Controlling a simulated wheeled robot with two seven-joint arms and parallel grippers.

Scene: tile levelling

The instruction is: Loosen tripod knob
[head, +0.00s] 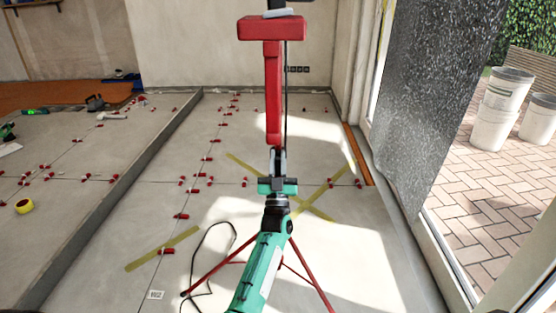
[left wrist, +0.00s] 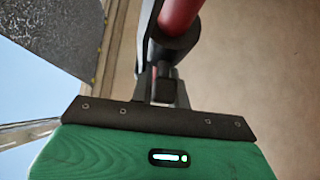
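A red tripod (head: 273,95) stands upright in the middle of the head view, with a red box-shaped head on top and thin splayed red legs. My left gripper (head: 278,160), on its green arm, reaches up to the lower end of the red column. Its fingers are close together there. In the left wrist view, the red column ends in a black collar (left wrist: 175,48). A small dark tripod knob (left wrist: 164,84) sits below it, between the narrow-set dark fingers of the gripper. Dark parts overlap, so the exact contact is hard to see. My right gripper is not in view.
Large grey floor tiles with several red levelling clips (head: 210,180) surround the tripod. Yellow tape crosses (head: 310,207) lie beneath it. A black cable (head: 208,240) trails on the floor at left. A speckled panel (head: 440,80) and white buckets (head: 500,105) stand at right.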

